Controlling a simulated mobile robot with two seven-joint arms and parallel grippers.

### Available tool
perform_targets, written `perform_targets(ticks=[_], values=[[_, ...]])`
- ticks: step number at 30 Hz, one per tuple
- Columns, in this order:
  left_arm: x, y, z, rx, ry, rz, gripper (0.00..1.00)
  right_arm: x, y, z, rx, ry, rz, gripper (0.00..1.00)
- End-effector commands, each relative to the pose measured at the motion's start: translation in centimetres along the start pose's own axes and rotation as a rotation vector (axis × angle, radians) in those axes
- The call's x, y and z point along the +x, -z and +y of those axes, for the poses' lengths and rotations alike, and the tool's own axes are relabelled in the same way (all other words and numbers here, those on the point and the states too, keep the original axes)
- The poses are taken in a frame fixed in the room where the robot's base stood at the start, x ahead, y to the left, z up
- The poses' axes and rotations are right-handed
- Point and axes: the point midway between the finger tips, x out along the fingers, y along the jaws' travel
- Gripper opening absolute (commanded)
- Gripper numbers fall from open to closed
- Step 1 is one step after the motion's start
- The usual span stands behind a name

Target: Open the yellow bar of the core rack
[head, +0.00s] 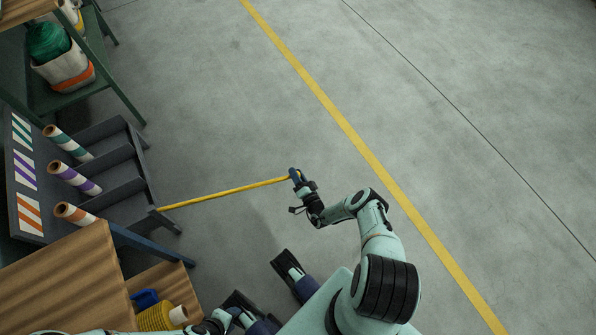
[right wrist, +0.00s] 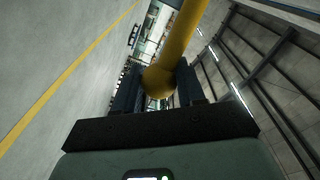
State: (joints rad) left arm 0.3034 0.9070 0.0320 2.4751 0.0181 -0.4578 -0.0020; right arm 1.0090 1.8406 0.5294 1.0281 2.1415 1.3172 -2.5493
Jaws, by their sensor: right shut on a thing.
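The core rack (head: 140,165) is a dark grey stepped rack at the left of the head view. Its yellow bar (head: 225,192) reaches from the rack's front right corner out over the open floor, swung away from the rack. My right gripper (head: 294,176) is shut on the bar's far end. In the right wrist view, the bar (right wrist: 180,45) ends in a rounded tip between the fingers of my right gripper (right wrist: 160,88). Parts of my left arm show at the bottom edge of the head view, but its fingers cannot be made out.
Tubes with green, purple (head: 75,177) and orange stripes lean on the rack beside a colour-striped board (head: 27,170). A wooden-topped table (head: 65,275) stands in front, and a green shelf (head: 95,85) behind. The concrete floor (head: 440,150) to the right is clear, crossed by a yellow line.

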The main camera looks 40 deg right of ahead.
Motion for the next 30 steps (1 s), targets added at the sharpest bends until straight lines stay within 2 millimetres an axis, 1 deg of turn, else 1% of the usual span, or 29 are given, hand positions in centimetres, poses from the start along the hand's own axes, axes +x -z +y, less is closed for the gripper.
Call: perform_targets(ticks=[6,21,22,24,30], values=[[-0.42,-0.68,0.17,0.002,-0.001,-0.018,0.43,-0.47,-0.42,-0.13,-0.003,-0.009,0.005,0.0],[-0.49,-0.85,0.2,0.002,-0.001,-0.023,0.43,-0.57,-0.52,-0.15,-0.002,-0.01,0.007,0.0],[-0.49,-0.85,0.2,0.002,-0.001,-0.023,0.43,-0.58,-0.53,-0.15,-0.002,-0.011,0.007,0.42],[-0.49,-0.84,0.2,0.002,-0.001,-0.023,0.43,-0.57,-0.52,-0.16,-0.001,-0.01,0.008,0.62],[-0.5,-0.83,0.2,0.002,-0.001,-0.023,0.43,-0.52,-0.41,-0.2,-0.001,-0.008,0.01,0.62]])
